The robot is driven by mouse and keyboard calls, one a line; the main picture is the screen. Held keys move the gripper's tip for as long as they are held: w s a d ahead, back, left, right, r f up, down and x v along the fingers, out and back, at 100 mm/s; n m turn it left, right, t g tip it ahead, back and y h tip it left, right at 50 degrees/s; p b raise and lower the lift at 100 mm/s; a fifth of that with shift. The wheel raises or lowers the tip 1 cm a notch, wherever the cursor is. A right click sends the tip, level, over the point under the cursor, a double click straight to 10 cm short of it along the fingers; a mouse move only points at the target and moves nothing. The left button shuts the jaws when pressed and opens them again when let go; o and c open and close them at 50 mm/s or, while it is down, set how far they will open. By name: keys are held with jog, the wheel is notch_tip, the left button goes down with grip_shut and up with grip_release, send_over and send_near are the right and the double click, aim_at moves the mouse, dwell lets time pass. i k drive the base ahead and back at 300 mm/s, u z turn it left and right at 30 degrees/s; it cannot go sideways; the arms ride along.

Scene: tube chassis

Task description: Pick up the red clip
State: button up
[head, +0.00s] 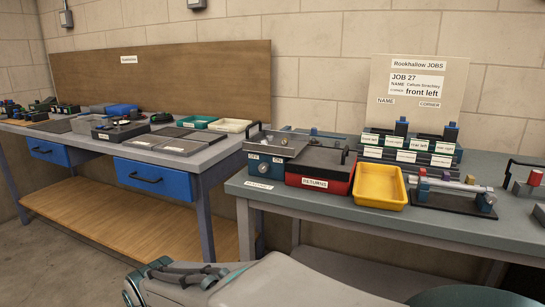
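I cannot make out for certain which thing is the red clip. A small red-pink piece (470,180) shows at the fixture with a bar and blue end blocks (450,196) on the right bench. A larger red piece with a dark base (535,178) stands at the right edge of the view, partly cut off. My gripper is not in view; only grey and teal parts of my own body show along the bottom.
The right bench (300,205) bears a yellow tray (379,186), a red RETURNS box (318,172), a metal box with knobs (268,155) and a labelled rack (408,150). A job board (415,85) reads "front left". The left bench (95,145) holds several trays.

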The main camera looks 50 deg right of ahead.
aim_at(422, 171)
jog(key=i, duration=0.4)
jog(key=z, duration=2.3)
